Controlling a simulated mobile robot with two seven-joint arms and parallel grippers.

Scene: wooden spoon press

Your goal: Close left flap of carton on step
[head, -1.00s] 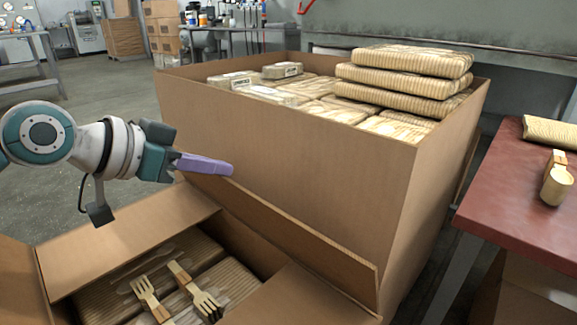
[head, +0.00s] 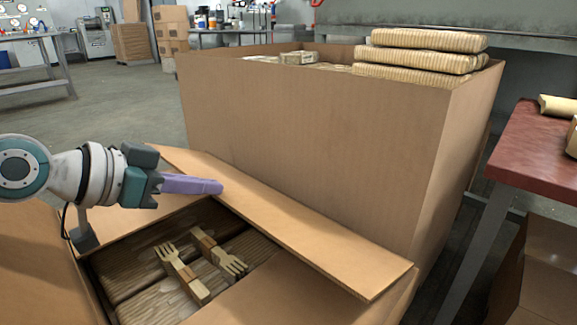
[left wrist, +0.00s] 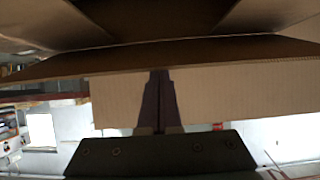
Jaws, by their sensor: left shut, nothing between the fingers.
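The open carton (head: 98,290) sits low at the front in the head view. Its long far flap (head: 305,232) slants inward over part of the opening. Another flap (head: 30,265) stands out at the left, and one more (head: 300,295) lies at the near right. My left gripper (head: 208,187), with purple fingers, is shut and empty. Its tips are at the upper left part of the long flap, seemingly against it; exact contact is unclear. In the left wrist view the fingers (left wrist: 160,98) are together in front of a cardboard panel (left wrist: 245,92). My right gripper is not in view.
Wooden forks (head: 185,275) lie on wrapped packs inside the carton. A large box (head: 310,140) of wrapped packs (head: 420,60) stands right behind it. A red-topped table (head: 535,150) is at the right. Floor (head: 120,110) is open at the back left.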

